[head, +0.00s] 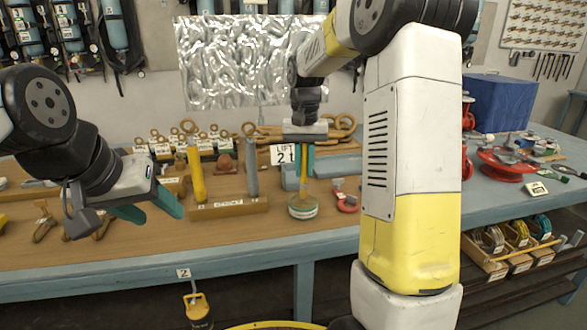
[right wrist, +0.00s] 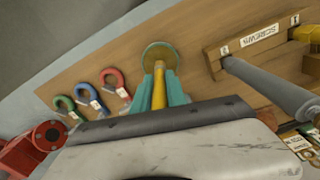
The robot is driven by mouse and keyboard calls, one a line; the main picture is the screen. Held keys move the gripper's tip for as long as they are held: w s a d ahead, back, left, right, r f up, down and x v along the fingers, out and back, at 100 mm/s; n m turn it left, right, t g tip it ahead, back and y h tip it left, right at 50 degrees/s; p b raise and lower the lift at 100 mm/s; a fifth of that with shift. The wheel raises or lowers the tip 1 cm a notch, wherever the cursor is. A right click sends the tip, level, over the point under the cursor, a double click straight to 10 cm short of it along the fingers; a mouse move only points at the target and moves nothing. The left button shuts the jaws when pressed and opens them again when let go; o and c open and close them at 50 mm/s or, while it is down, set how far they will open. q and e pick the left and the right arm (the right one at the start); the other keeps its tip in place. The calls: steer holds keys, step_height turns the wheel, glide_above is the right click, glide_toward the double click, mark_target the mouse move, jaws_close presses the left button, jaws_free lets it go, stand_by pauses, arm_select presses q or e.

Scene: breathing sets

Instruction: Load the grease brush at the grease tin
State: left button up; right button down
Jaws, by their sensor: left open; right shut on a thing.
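The grease tin (head: 303,210) is a small round pot with a pale band, standing on the wooden bench top. It also shows in the right wrist view (right wrist: 158,52), just beyond the fingertips. My right gripper (head: 304,173) points down above the tin, its teal fingers shut on the yellow handle of the grease brush (right wrist: 159,88). The brush's lower end meets the tin's top in the picture; its bristles are hidden, so I cannot tell how deep it sits. My left gripper (head: 147,210) is open and empty, over the bench at the left.
A wooden rack (head: 229,208) with yellow and grey upright rods stands left of the tin. A red shackle (head: 346,202) lies close right of it; blue and green ones (right wrist: 85,92) show beside it in the right wrist view. A "LIFT 2" card (head: 284,155) stands behind.

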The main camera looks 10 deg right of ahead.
mark_target(305, 146)
steer(key=shift+r, duration=2.9)
